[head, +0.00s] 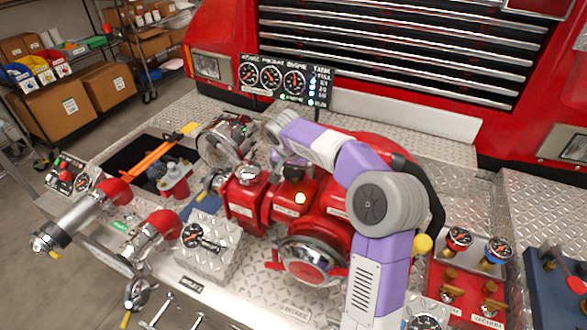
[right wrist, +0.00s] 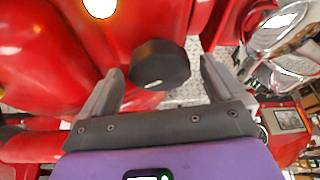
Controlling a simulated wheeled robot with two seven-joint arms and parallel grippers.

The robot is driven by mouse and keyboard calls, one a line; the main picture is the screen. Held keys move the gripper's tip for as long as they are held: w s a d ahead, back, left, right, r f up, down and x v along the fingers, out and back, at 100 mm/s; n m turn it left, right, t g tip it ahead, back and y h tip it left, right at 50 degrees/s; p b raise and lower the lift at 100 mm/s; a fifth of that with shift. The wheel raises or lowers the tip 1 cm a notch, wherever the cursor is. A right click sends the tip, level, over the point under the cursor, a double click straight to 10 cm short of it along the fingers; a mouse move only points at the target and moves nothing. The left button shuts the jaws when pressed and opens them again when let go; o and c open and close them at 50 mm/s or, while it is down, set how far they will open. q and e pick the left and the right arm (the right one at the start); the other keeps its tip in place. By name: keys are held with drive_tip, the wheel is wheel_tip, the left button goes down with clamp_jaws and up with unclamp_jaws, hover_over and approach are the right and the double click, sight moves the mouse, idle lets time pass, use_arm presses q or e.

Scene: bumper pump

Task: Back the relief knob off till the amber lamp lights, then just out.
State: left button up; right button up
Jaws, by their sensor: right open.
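The relief knob, a black faceted knob (right wrist: 160,62) with a pale mark on its near face, stands between the two spread fingers of my right gripper (right wrist: 158,85). Gaps show on both sides, so the fingers do not touch it. In the head view the dark knob (head: 294,172) is on top of the red pump, partly hidden by my right gripper (head: 283,160). The lamp (head: 300,198) on the pump below the knob glows bright, nearly white with a warm edge. It also shows glowing at the top of the right wrist view (right wrist: 100,7). My left gripper is not in view.
A gauge panel (head: 287,80) stands behind the pump. A small gauge box (head: 208,243) is in front on the left. A red valve panel (head: 462,285) is on the right. Red pipes (head: 90,210) reach out to the left. My right arm passes over the pump.

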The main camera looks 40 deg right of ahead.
drive_tip(key=p+v, duration=0.1)
drive_tip(key=v, duration=0.6)
drive_tip(key=shift+r, duration=0.25)
drive_tip(key=shift+a, duration=0.1)
